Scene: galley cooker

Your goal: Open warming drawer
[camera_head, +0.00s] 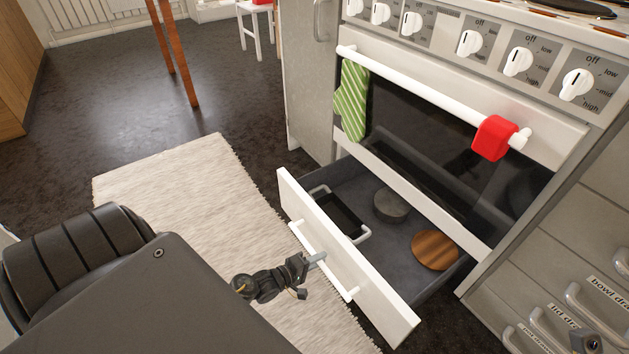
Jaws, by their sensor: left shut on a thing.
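The warming drawer (385,309) under the oven is pulled well out, and its dark grey inside shows. Its white bar handle (337,280) runs along the front panel. My left gripper (318,258) is shut on the handle around its middle, and the fingertips partly hide the bar. Inside the drawer lie a dark tray with light handles (338,211), a round grey dish (390,205) and a round wooden board (435,249). A small dark part at the bottom right edge (585,342) may belong to my right gripper; its fingers are not visible.
The oven door (430,140) above is shut; a striped green cloth (351,100) and a red cloth (494,137) hang on its rail. A beige rug (190,200) lies left of the drawer. Labelled drawers with handles (590,310) stand at the right.

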